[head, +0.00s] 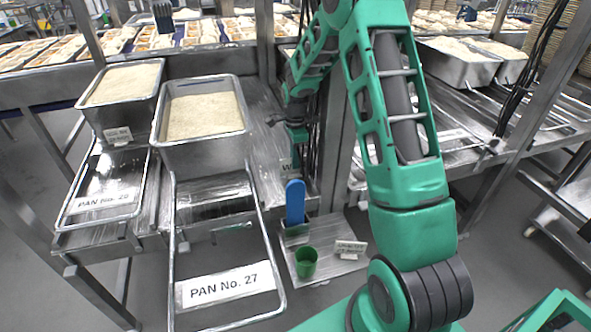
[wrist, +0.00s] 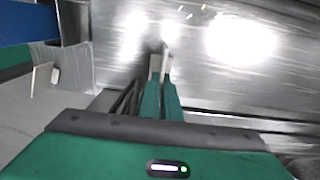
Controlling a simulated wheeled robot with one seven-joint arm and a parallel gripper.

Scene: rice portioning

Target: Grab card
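A small white card (head: 288,166) with a letter W visible is at the right end of the steel bench, partly hidden. My gripper (head: 296,148) is just above and beside it in the head view. In the wrist view my gripper (wrist: 160,68) points at shiny steel, with its two fingers close together and a pale sliver at the tips. I cannot tell if that sliver is the card held edge-on or part of the fingertips. Another small printed card (head: 350,248) stands on the low tray and seems to show at the left of the wrist view (wrist: 41,78).
A blue-handled scoop (head: 295,203) and green cup (head: 306,262) are on the low steel tray (head: 325,230). Two rice pans (head: 160,142) (head: 90,112) stand left, above frames labelled PAN No. 27 (head: 228,285) and PAN No. 29 (head: 108,200). A steel post (head: 338,165) rises beside my arm.

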